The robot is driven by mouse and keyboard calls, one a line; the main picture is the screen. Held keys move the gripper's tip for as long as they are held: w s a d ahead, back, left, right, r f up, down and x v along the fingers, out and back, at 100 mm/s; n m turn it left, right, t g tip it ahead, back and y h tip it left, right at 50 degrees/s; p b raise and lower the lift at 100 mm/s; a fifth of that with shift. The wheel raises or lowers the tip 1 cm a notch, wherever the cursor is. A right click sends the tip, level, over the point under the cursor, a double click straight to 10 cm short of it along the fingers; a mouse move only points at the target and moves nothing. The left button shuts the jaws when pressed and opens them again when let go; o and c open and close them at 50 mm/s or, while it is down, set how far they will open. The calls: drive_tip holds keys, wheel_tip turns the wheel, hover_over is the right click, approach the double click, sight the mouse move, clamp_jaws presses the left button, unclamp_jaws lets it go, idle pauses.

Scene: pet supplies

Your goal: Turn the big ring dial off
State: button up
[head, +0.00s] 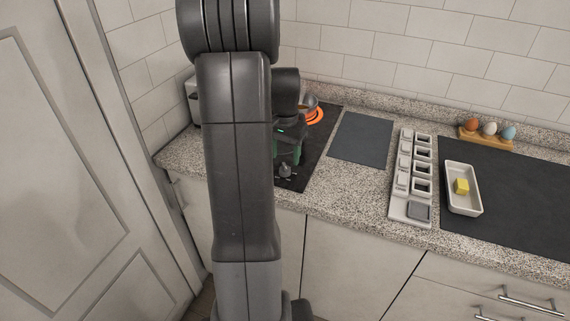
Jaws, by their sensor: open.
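The black cooktop (322,138) sits at the left of the counter, partly hidden behind my arm. A ring on it (316,116) glows orange at the back, partly covered by a pan-like vessel (307,103). A small grey dial (285,171) shows at the cooktop's front edge; I cannot tell its setting, and any other dial is hidden by my arm. My gripper (287,158) is open over the front of the cooktop, close above the dial. I cannot tell whether the fingers touch it.
A dark grey mat (361,139) lies right of the cooktop. Farther right are a grey-white tray with square compartments (397,208), a white dish (475,206) holding a yellow block (461,186), and a wooden egg holder (487,139). A tiled wall stands behind.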

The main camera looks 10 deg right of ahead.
sight(285, 165)
drive_tip(key=shift+f, duration=2.35)
drive_tip(key=c, duration=1)
